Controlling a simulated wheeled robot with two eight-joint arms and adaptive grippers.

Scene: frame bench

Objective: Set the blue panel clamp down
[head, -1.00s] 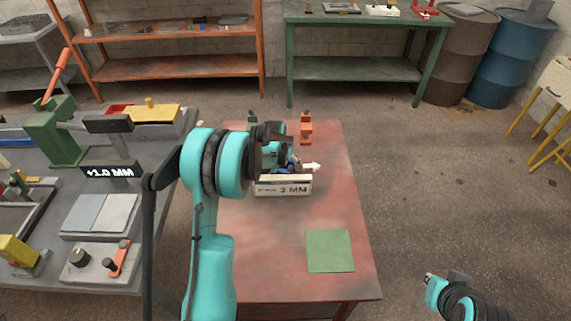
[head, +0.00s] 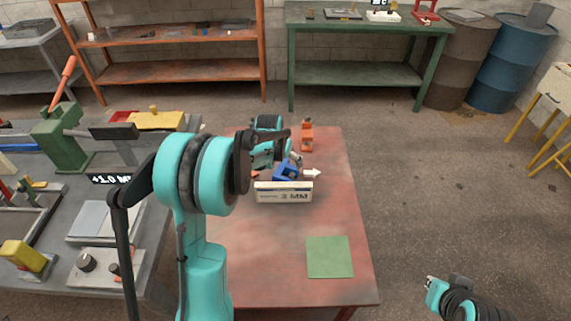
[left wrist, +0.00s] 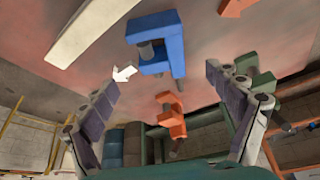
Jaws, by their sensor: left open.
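The blue panel clamp (head: 286,172) rests on the red table (head: 285,235), just behind the white 3 MM block (head: 284,192). In the left wrist view the clamp (left wrist: 160,45) lies beyond my open fingertips, apart from both fingers. My left gripper (head: 272,152) is behind and left of the clamp; its spread, empty fingers show in the left wrist view (left wrist: 162,80). My right gripper (head: 434,288) is low at the right, over the floor and away from the table; its jaw state is unclear.
An orange clamp (head: 307,136) stands at the table's back; a green clamp (left wrist: 262,82) shows in the left wrist view. A white arrow (head: 312,173) is beside the blue clamp. A green square (head: 329,257) lies at the front right. A grey bench (head: 60,215) stands left.

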